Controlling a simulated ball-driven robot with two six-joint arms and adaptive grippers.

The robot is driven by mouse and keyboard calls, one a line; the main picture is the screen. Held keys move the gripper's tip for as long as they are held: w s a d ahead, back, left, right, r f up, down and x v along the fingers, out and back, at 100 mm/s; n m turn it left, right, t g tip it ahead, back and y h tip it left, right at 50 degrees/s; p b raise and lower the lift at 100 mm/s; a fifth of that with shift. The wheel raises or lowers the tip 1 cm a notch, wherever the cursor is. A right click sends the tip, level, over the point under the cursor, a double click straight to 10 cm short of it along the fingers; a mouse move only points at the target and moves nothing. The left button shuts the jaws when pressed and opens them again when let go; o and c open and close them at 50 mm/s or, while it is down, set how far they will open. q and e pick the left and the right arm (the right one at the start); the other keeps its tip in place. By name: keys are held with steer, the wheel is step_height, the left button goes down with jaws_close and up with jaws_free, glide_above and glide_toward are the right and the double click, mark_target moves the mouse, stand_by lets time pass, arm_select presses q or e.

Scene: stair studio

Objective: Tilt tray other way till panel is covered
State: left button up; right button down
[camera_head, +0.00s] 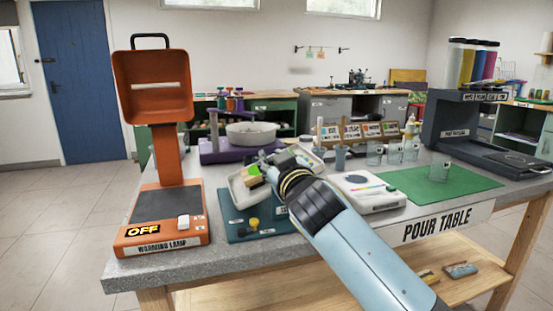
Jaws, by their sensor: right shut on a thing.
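A white tray (240,193) sits over a teal base (285,221) near the front middle of the pour table. Its left part shows tilted; the arm hides its middle, and a pale part shows right of the gripper. Green and yellow patches (254,173) show at the tray beside the gripper; I cannot tell whether they are loose pieces or a panel. My right gripper (268,163) is at the tray, shut on it, though its fingertips are small and partly hidden. How far any panel is covered cannot be seen. My left gripper is out of view.
An orange warming lamp (163,232) marked OFF stands at left. A purple stand with a white bowl (252,133) is behind the tray. A white device (368,192), clear cups (395,153) and a green mat (440,184) are at right. A grey dispenser (452,125) stands far right.

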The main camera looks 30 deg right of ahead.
steer(key=shift+a+f, duration=0.1)
steer(key=shift+f, duration=0.05)
steer(key=c, duration=1)
jaws_free()
steer(key=shift+c, duration=0.2)
steer(key=v, duration=1.2)
steer(key=shift+s, duration=0.1)
